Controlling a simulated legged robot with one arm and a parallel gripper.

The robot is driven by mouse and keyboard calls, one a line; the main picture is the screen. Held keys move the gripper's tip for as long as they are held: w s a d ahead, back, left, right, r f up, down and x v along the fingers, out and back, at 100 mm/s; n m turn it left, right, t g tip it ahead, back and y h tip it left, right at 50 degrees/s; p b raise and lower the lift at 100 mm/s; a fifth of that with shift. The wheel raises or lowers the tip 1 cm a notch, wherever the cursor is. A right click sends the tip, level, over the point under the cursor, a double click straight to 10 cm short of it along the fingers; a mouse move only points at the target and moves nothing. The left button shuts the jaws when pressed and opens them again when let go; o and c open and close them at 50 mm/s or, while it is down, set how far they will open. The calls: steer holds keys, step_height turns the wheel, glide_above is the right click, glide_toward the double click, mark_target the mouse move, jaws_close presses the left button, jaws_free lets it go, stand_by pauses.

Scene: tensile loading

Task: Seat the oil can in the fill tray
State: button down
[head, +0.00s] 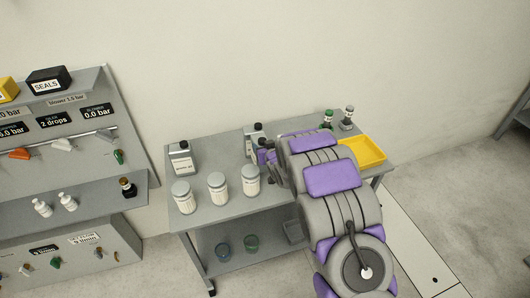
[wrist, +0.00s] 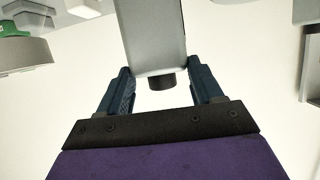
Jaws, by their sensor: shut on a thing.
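My gripper (wrist: 158,68) is shut on a grey can (wrist: 150,32) with a dark round cap, which I take as the oil can. The can sits between the two blue fingers in the wrist view, its cap toward my palm. In the head view my arm hides most of the gripper (head: 271,158), which is over the middle of the table beside a grey can with a black cap (head: 250,143). The yellow tray (head: 375,160), likely the fill tray, is at the table's right end, partly hidden by my arm; its visible floor is empty.
Another grey can (head: 181,159) stands at the back left of the table (head: 213,149). White jars (head: 217,187) line the front left. Two small bottles (head: 347,118) stand behind the tray. A control panel (head: 70,170) is on the left. Cups (head: 223,250) stand on the lower shelf.

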steer(key=shift+a+f, duration=0.15)
steer(key=shift+f, duration=0.45)
steer(key=shift+a+f, duration=0.15)
steer(key=shift+f, duration=0.45)
steer(key=c, duration=0.6)
jaws_free()
steer(key=shift+d, duration=0.25)
steer(key=shift+o, duration=0.8)
steer(key=shift+d, duration=0.15)
steer(key=shift+o, duration=1.4)
steer(key=v, duration=1.2)
steer(key=shift+a+p, duration=0.3)
steer(key=shift+p, duration=0.05)
steer(key=shift+d, duration=0.1)
